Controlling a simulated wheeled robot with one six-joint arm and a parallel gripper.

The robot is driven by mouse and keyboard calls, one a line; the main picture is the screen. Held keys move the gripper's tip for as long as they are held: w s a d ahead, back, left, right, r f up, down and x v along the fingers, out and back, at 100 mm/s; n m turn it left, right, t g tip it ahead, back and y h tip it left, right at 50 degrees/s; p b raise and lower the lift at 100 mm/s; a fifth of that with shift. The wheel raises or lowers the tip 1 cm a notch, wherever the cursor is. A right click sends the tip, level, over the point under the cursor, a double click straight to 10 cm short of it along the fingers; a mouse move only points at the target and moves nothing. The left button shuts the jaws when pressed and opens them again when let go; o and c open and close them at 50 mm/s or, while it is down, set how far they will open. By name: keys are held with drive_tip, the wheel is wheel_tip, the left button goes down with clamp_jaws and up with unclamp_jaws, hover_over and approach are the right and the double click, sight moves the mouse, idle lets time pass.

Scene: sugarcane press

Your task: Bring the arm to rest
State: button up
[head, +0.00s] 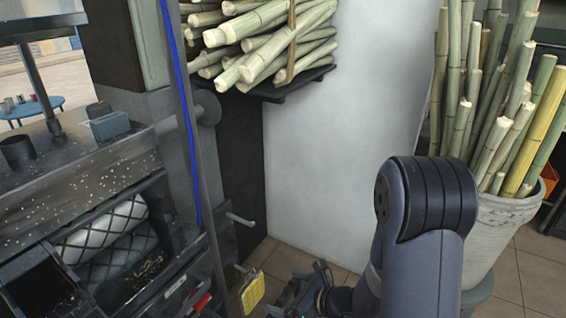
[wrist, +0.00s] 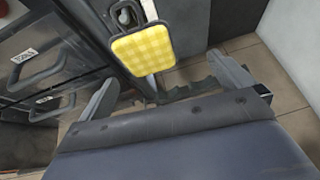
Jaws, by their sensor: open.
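My arm (head: 424,235) rises at the lower right of the head view, bent at a dark ribbed joint, and slopes down out of the picture. My gripper (head: 303,287) is low at the bottom middle of the head view, over the tiled floor. In the wrist view my gripper (wrist: 168,75) has its two grey fingers spread wide, with nothing held between them. A yellow checked pad (head: 252,290) hangs beside the press, just left of my gripper. In the wrist view the pad (wrist: 143,50) shows ahead, between the finger directions; I cannot tell the exact gap.
The dark metal press (head: 95,160) with ridged rollers fills the left. Bundled cane (head: 265,40) lies on a wall shelf (head: 290,88) at the top. A pale pot (head: 505,225) of tall canes stands right, behind my arm. The white wall (head: 340,140) between is bare.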

drive_tip(key=w+d+r+m+t+h+p, duration=0.1)
drive_tip(key=w+d+r+t+p, duration=0.1)
drive_tip(key=r+p, duration=0.5)
wheel_tip(320, 180, up, 2)
drive_tip(key=shift+w+d+m, duration=0.4)
drive_tip(key=shift+w+d, duration=0.05)
drive_tip(key=shift+w, duration=0.05)
